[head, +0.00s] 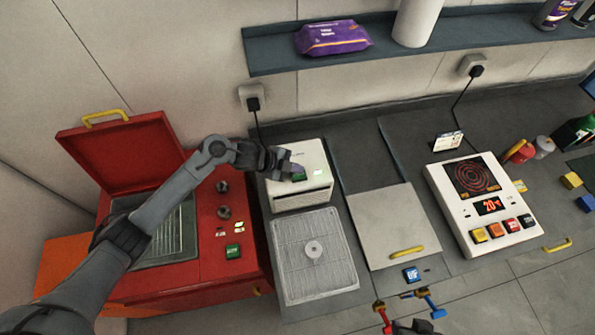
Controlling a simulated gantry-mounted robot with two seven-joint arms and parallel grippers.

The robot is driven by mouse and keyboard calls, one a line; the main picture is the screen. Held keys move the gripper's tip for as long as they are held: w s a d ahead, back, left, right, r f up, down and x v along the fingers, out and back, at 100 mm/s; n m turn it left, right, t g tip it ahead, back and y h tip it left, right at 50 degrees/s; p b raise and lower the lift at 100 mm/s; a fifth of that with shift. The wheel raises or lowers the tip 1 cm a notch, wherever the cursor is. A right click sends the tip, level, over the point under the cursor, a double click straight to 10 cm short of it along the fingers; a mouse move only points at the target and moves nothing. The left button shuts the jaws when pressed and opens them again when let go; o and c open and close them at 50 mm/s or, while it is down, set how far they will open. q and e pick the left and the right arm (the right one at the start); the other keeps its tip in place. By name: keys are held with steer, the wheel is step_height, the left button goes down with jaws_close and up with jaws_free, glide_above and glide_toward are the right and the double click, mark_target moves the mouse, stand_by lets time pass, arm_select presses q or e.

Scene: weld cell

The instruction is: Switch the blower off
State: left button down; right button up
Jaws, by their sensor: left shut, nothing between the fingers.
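A white box-shaped unit (290,196), which looks like the blower, stands on the counter against the wall below a wall socket. A green button (299,176) and a small pale lit label (320,172) show on its top. My left gripper (289,163) is shut and empty, with its fingertips over the top of the unit close to the green button. Whether they touch the button I cannot tell. The gripper hides part of the unit's top.
A red machine (210,261) with its lid raised stands to the left under my left arm. A grey grille plate (312,280) lies in front of the white unit. A white control panel (478,243) reads 20 at the right. A shelf (270,62) runs above.

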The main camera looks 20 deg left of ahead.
arm_select(q)
steer(key=shift+f, duration=0.35)
steer(key=shift+r, duration=0.1)
stand_by(0.3)
steer(key=shift+r+p, duration=0.5)
steer(key=shift+r, duration=0.2)
step_height(320, 180, up, 6)
steer(key=p, duration=0.5)
stand_by(0.4)
